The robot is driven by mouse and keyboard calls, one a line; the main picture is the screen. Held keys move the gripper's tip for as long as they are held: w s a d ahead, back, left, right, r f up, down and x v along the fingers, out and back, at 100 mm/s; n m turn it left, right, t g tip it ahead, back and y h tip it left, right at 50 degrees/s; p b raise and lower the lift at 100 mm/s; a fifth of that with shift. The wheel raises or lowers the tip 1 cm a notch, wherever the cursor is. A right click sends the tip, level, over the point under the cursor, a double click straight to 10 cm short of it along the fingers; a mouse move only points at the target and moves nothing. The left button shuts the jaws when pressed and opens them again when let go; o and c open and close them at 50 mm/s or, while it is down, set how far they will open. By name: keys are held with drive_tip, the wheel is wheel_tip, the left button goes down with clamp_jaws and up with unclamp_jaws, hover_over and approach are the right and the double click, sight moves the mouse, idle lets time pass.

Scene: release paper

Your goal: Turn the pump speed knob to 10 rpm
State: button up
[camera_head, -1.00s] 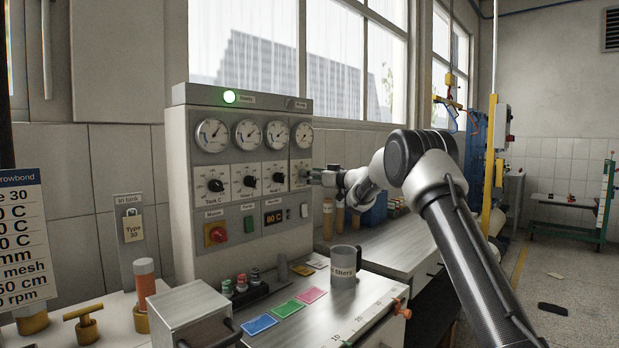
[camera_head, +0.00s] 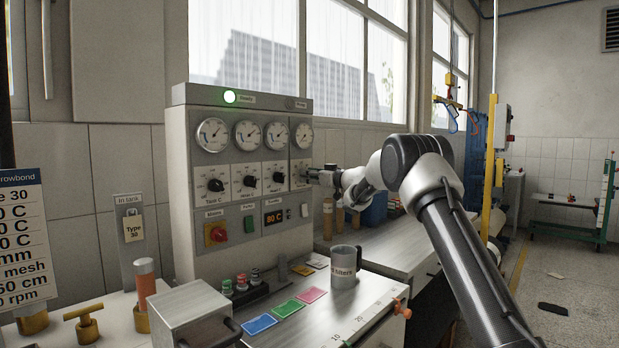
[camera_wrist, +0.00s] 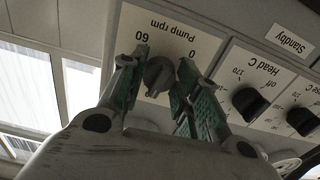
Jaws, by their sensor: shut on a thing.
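The pump knob (camera_wrist: 158,75) is a dark grey knob on a white plate marked "Pump rpm" (camera_wrist: 168,38), which appears upside down in the wrist view. "60" and "0" are printed on either side of it. My gripper (camera_wrist: 158,70) is shut on the knob, one green-padded finger on each side. The knob's pointer setting cannot be read. In the head view my gripper (camera_head: 309,177) reaches the right edge of the control panel (camera_head: 181,190) and hides the knob there.
Other dark knobs, Tank C (camera_head: 215,185) and Head C (camera_wrist: 249,103), sit beside the pump plate. A grey mug (camera_head: 344,266) stands on the bench under my arm.

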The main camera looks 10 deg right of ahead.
drive_tip(key=shift+n, duration=9.8)
drive_tip(key=o, duration=1)
drive_tip(key=shift+r, duration=0.1)
drive_tip(key=shift+d, duration=0.1)
